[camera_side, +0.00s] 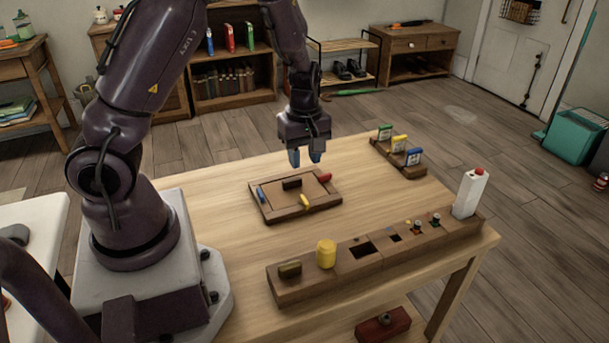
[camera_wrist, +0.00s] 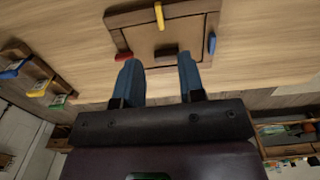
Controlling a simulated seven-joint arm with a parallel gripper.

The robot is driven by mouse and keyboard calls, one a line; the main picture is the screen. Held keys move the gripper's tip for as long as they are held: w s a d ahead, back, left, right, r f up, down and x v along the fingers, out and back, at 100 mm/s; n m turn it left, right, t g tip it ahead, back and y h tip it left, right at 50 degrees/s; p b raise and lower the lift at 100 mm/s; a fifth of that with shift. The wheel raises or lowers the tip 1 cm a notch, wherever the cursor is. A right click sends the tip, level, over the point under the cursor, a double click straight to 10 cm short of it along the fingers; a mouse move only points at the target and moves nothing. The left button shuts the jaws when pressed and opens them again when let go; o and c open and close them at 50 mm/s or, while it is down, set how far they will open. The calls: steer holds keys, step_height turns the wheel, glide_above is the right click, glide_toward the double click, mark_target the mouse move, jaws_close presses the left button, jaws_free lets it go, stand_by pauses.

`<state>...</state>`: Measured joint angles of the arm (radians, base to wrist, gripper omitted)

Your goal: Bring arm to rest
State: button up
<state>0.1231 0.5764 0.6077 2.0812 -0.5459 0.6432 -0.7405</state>
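My gripper (camera_side: 305,157) hangs above the far side of the wooden table (camera_side: 215,250), pointing down. Its two blue fingertips are apart with nothing between them. In the wrist view my gripper (camera_wrist: 159,70) also shows its fingers spread and empty. It is beyond and above a square wooden tray (camera_side: 270,215) and touches nothing that I can see. The tray holds a dark block (camera_side: 292,184), a red piece (camera_side: 325,177), a yellow piece (camera_side: 305,200) and a blue piece (camera_side: 261,195).
A rack with coloured tags (camera_side: 398,160) stands at the far right. The table's left middle is bare.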

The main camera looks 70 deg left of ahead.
steer(key=shift+r, duration=0.95)
steer(key=s+d+r+m+t, duration=0.2)
steer(key=s+d+r+m, duration=0.4)
steer(key=r+m, duration=0.3)
steer(key=s+d+r+m+t, duration=0.3)
steer(key=s+d+r+m, duration=0.3)
steer(key=r+m, duration=0.3)
step_height(320, 180, up, 2)
steer(key=shift+s+d+t, duration=0.3)
steer(key=shift+s+d, duration=0.1)
steer(key=shift+d, duration=0.3)
